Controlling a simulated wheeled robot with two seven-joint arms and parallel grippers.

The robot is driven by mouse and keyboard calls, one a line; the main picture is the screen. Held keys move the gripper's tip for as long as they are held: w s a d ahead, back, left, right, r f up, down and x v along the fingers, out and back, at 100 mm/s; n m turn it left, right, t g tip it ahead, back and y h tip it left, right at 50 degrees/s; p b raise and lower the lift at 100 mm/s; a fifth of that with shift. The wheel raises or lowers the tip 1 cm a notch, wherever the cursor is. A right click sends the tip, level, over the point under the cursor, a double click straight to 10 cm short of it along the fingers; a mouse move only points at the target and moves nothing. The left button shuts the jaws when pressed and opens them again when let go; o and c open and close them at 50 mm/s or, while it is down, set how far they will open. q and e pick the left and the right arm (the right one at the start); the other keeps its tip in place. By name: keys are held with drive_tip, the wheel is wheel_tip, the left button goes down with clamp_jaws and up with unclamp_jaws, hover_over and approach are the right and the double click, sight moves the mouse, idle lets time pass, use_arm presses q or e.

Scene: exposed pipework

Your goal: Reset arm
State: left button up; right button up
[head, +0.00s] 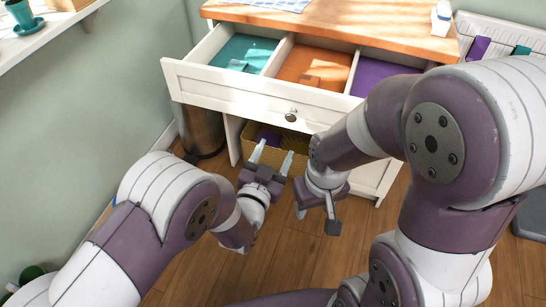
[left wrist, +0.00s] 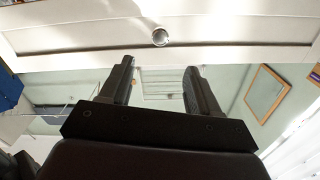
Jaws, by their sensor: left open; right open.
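My left gripper (head: 272,156) is open and empty in the head view, low in front of the drawer unit and below the open drawer (head: 235,92). In the left wrist view its two dark fingers (left wrist: 158,88) stand apart with nothing between them. The white drawer front (left wrist: 85,38) and its round knob (left wrist: 160,37) show beyond the fingertips. My right gripper (head: 317,215) is open and empty, pointing down over the floor to the right of the left one. Both arms are bent in front of the unit.
The drawer has teal (head: 245,50), orange (head: 312,65) and purple (head: 378,75) compartments. A yellow basket (head: 290,145) stands under it, partly hidden by my left gripper. A metal bin (head: 203,130) is at the left. Wooden floor (head: 290,255) shows between the arms.

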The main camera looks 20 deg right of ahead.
idle(0.3)
use_arm(q)
drive_tip(key=s+a+f+g+y, duration=0.35)
drive_tip(key=f+g, duration=0.25)
drive_tip(key=f, duration=0.4)
drive_tip(key=s+a+r+n+g+y, duration=0.25)
drive_tip(key=s+a+g, duration=0.2)
drive_tip(key=a, duration=0.55)
drive_tip(key=s+a+r+n+g+y, duration=0.1)
drive_tip(key=s+a+n+g+y, duration=0.25)
drive_tip(key=s+a, duration=0.4)
drive_tip(key=w+a+r+n+p, duration=0.1)
drive_tip(key=a+r+n, duration=0.15)
drive_tip(key=a, duration=0.35)
drive_tip(key=a+r+n, duration=0.1)
drive_tip(key=a+r, duration=0.3)
drive_tip(key=a, duration=0.1)
wheel_tip(320, 180, up, 20)
drive_tip(key=p, duration=2)
drive_tip(key=shift+w+d+r+p, duration=0.2)
drive_tip(key=shift+r+p, duration=0.05)
drive_tip(key=shift+p, duration=0.1)
